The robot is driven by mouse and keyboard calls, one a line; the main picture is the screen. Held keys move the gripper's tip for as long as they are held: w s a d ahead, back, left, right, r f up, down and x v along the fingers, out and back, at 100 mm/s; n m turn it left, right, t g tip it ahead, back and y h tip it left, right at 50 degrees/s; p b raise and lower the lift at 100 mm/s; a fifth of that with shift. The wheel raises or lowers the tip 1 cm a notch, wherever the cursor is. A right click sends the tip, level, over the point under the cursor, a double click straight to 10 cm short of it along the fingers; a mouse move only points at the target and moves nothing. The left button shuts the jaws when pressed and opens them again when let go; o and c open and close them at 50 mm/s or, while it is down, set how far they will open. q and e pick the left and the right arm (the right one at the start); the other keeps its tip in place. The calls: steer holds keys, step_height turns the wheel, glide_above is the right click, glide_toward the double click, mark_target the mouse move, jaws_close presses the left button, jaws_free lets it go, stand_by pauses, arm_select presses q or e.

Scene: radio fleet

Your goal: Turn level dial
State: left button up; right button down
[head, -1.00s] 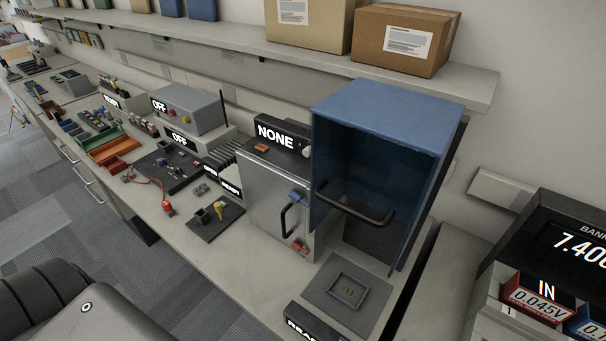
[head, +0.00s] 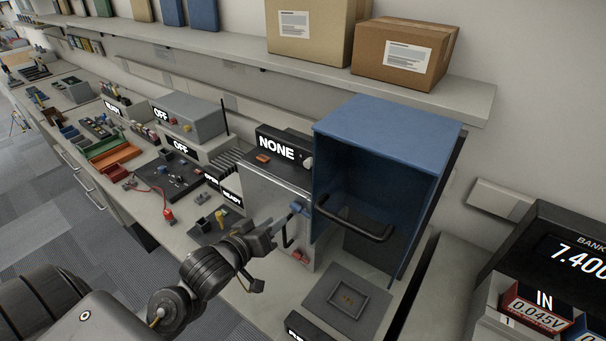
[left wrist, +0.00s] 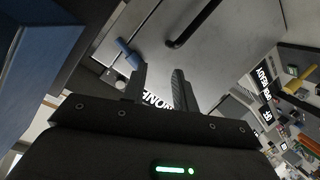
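A grey metal cabinet (head: 258,192) carries a black display box reading NONE (head: 276,148). A small pale round knob (head: 307,162) sits at the display's right end; I cannot tell if it is the level dial. A blue lever-like piece (head: 297,207) is on the cabinet front above the black handle (head: 288,232). It also shows in the left wrist view (left wrist: 127,52). My left gripper (head: 282,229) is in front of the cabinet door. In the left wrist view its fingers (left wrist: 159,80) are apart, with nothing between them. The blue piece is just beyond the left finger. My right gripper is out of view.
A blue open-fronted box with a black bar handle (head: 352,218) stands right of the cabinet. A grey tray (head: 334,310) lies on the bench before it. Cardboard boxes (head: 405,52) sit on the shelf above. A bank readout (head: 575,245) is at far right.

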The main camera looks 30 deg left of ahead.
mark_target(307, 166)
arm_select(q)
step_height(307, 166, up, 8)
steer(key=w+n+t+h, duration=0.1)
steer(key=w+t+h, duration=0.1)
steer(key=t, duration=0.1)
steer(key=w, duration=0.3)
steer(key=w+d+p, duration=0.1)
steer(key=w, duration=0.2)
steer(key=w+p, duration=0.1)
steer(key=w, duration=0.2)
steer(key=shift+w+d+r, duration=0.2)
steer(key=shift+d+r, duration=0.1)
steer(key=shift+w+d+f+p, duration=0.15)
steer(key=shift+w+p, duration=0.15)
steer(key=shift+w, duration=0.25)
jaws_close()
